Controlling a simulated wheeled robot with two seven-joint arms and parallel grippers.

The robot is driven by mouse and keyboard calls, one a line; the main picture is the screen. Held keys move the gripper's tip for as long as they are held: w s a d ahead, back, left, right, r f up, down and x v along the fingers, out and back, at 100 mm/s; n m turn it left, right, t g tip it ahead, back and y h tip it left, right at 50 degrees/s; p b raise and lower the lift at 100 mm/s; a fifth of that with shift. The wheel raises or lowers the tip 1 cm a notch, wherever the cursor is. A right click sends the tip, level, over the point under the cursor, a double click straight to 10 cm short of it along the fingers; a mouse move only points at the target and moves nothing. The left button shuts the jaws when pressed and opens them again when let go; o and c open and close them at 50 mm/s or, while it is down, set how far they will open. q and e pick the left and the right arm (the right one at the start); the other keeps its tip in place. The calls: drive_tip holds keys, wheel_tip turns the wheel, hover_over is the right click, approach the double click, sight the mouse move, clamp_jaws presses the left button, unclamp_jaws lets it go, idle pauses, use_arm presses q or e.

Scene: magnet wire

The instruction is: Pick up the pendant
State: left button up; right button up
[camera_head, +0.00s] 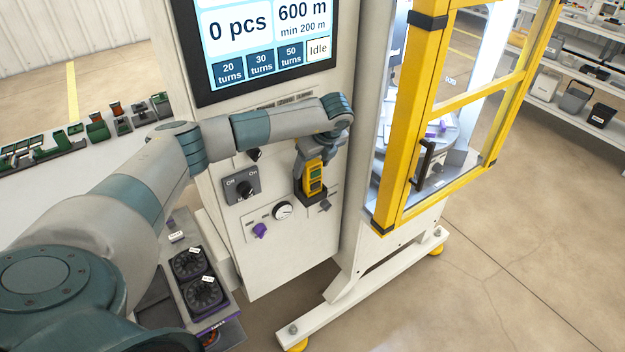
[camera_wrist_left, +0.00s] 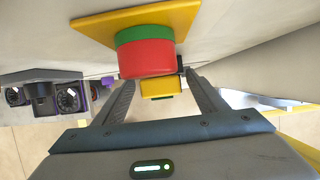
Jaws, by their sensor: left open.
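The yellow pendant (camera_head: 315,178) with dark green parts on its face stands upright in a black holder on the front of the white machine. My left gripper (camera_head: 310,156) is at the upper part of the pendant in the head view, partly hidden by its own wrist. In the left wrist view my left gripper (camera_wrist_left: 160,80) is open, its two fingers well apart. A yellow block (camera_wrist_left: 160,90), seemingly the pendant, shows between the fingers; contact cannot be told. My right gripper is not in view.
A red button with a green ring (camera_wrist_left: 147,58) on a yellow plate is close above the fingers. A yellow-framed guard door (camera_head: 405,120) stands to the right.

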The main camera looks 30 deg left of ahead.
use_arm(q)
clamp_jaws()
